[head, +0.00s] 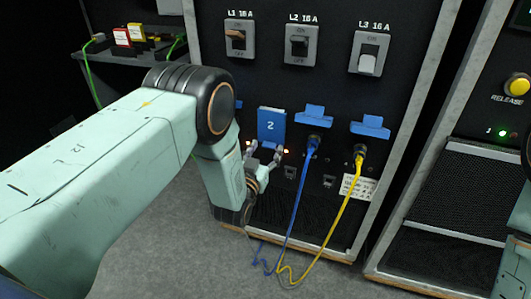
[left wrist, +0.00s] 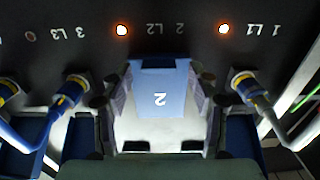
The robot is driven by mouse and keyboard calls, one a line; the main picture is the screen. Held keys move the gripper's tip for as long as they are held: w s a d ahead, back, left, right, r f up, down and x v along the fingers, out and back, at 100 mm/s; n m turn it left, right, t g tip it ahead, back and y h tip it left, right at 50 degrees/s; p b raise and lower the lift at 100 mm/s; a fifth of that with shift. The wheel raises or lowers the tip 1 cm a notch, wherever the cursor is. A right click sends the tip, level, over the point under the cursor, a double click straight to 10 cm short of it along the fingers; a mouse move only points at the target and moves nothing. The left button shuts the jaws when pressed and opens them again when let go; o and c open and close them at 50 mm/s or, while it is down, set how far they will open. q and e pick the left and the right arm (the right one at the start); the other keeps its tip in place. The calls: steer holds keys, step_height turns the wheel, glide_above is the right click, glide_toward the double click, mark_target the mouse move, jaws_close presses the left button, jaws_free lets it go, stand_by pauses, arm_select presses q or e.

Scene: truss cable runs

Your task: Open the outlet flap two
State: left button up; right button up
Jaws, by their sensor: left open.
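Outlet flap two (head: 271,127) is a blue plate marked 2 on the dark panel, hanging down over its outlet. It also shows upside down in the left wrist view (left wrist: 160,82). My left gripper (head: 265,155) is open at the flap's lower end. In the left wrist view its fingers stand on either side of the flap; I cannot tell whether they touch it. The outlet behind the flap is hidden. My right gripper is not in view.
To the right, two blue flaps (head: 314,114) (head: 370,126) stand raised above plugged-in blue (head: 299,190) and yellow (head: 346,205) cables. Switches L1 (head: 239,38), L2 (head: 299,45) and L3 (head: 369,53) sit above. The floor at left is clear.

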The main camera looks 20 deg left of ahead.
arm_select(q)
steer(key=shift+w, duration=0.1)
jaws_close()
stand_by(0.5)
